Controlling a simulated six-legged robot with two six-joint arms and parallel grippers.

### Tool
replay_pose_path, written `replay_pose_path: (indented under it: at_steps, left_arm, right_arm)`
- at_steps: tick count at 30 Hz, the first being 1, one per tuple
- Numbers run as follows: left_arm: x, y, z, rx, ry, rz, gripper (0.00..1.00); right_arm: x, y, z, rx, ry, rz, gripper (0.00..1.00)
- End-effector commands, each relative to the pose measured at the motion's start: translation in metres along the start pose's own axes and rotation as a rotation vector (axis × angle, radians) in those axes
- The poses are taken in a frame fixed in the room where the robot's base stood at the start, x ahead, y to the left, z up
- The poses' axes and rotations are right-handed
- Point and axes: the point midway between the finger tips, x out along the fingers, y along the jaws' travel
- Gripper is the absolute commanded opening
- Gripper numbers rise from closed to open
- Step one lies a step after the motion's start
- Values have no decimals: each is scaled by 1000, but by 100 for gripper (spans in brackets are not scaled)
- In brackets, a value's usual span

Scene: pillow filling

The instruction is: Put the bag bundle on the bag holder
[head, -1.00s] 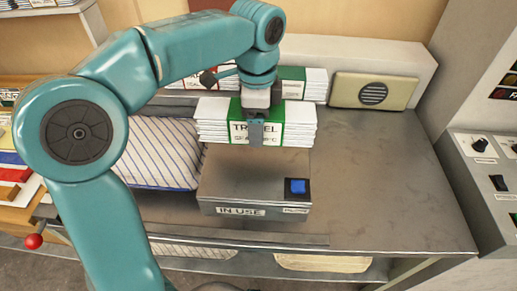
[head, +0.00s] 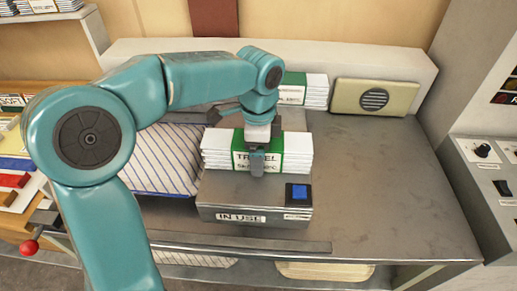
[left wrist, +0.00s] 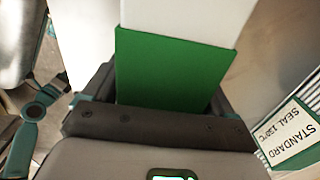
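The bag bundle (head: 295,150) is a white stack with a green band lettered TRAVEL. My left gripper (head: 257,165) is shut on its banded middle. In the left wrist view the bundle's green face (left wrist: 170,72) sits between the fingers (left wrist: 160,105). The bag holder (head: 240,200) looks to be the grey metal box labelled IN USE, with a blue button at its front right. The bundle is level over the holder's rear part. I cannot tell whether it touches the holder top. My right gripper is not in view.
Another green-banded bundle (head: 316,92) stands behind, partly hidden by my arm; a label reading STANDARD (left wrist: 295,135) shows in the left wrist view. A striped pillow (head: 150,160) lies left of the holder. A beige speaker box (head: 373,97) stands at the back. The tabletop (head: 385,170) at right is clear.

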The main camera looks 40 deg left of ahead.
Motion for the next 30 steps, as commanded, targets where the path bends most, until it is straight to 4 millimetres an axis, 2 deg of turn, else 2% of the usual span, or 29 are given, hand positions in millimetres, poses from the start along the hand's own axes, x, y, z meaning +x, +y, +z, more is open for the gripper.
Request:
replay_pose_path:
  at_steps: [7, 11, 24, 30]
  left_arm:
    - [-1, 0, 0, 0, 0, 0, 85]
    - [-11, -1, 0, 0, 2, -3, 85]
    - [-105, 0, -1, 0, 2, -3, 85]
    - [-123, 0, 0, 0, 0, -1, 85]
  right_arm:
    - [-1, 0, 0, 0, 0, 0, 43]
    - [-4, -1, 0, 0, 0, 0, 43]
    - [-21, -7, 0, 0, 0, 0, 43]
    - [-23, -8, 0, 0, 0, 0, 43]
